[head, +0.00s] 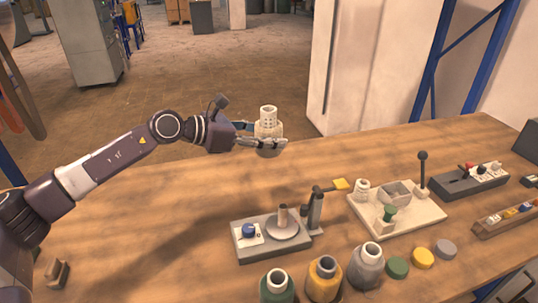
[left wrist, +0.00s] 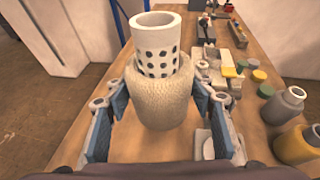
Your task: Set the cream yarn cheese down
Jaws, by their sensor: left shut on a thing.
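The cream yarn cheese (head: 268,130) is a fuzzy cream package wound on a white perforated tube. My left gripper (head: 262,141) is shut on it and holds it upright near the far edge of the wooden table (head: 160,220). In the left wrist view the yarn cheese (left wrist: 162,95) sits between the blue-padded fingers of the left gripper (left wrist: 160,115), with the tube rising above the yarn. The gap between its underside and the tabletop is hidden, so I cannot tell whether it touches. My right gripper is not in view.
A grey device (head: 275,238) with a spindle plate and yellow-tipped arm stands at the middle front. A cream fixture board (head: 425,215) is right of it. Green (head: 277,286), yellow (head: 324,278) and grey (head: 367,265) yarn packages stand in front. The table's left middle is clear.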

